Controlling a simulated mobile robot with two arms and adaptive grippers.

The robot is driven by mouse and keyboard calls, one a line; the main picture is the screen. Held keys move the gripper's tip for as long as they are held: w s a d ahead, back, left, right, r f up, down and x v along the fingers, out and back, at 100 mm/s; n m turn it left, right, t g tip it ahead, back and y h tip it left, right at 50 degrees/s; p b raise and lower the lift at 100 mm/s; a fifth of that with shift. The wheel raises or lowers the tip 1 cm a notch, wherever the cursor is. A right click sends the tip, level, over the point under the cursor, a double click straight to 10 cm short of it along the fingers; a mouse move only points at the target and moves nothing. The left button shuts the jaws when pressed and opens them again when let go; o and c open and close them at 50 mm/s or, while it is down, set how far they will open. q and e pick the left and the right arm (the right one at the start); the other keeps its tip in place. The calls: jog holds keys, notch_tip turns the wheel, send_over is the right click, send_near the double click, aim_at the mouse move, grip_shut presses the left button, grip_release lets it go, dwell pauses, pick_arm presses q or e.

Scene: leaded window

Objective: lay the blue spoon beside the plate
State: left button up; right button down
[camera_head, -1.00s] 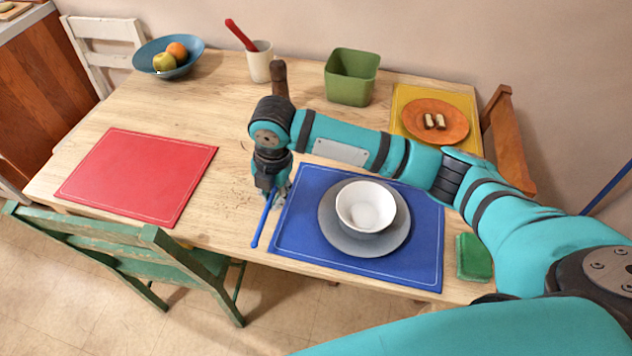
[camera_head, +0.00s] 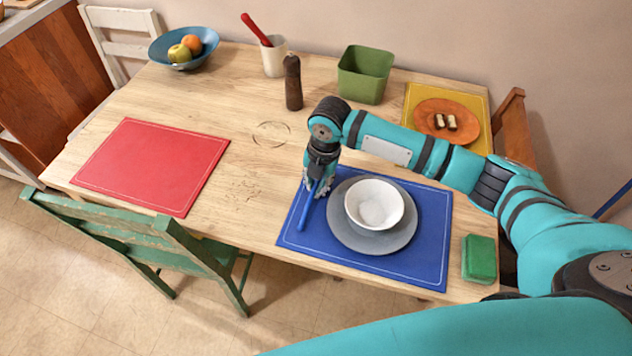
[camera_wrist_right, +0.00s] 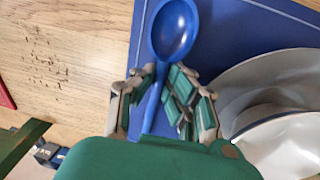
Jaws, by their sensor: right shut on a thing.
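The blue spoon (camera_head: 308,209) is held in my right gripper (camera_head: 318,186), over the left part of the blue placemat (camera_head: 425,262). In the right wrist view the spoon (camera_wrist_right: 174,30) has its bowl beyond the fingers, and my right gripper (camera_wrist_right: 160,98) is shut on its handle. The grey plate (camera_head: 345,236) lies on the placemat, just right of the spoon, with a white bowl (camera_head: 375,205) on it. I cannot tell whether the spoon touches the placemat. My left gripper is not in view.
A green sponge (camera_head: 479,259) lies right of the placemat. A pepper mill (camera_head: 293,84), a cup with a red utensil (camera_head: 273,58) and a green bin (camera_head: 364,76) stand at the back. A red placemat (camera_head: 150,165) lies at left. Crumbs (camera_head: 243,190) lie between the placemats.

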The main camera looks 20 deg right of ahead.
jog(key=shift+f, duration=0.1)
jog(key=c, duration=1.9)
grip_release()
jog(key=shift+f, duration=0.1)
jog(key=o, duration=0.5)
notch_tip(320, 180, up, 12)
jog(key=d, duration=0.1)
jog(key=shift+s+r, duration=0.2)
jog(key=shift+s, duration=0.2)
jog(key=shift+d, duration=0.1)
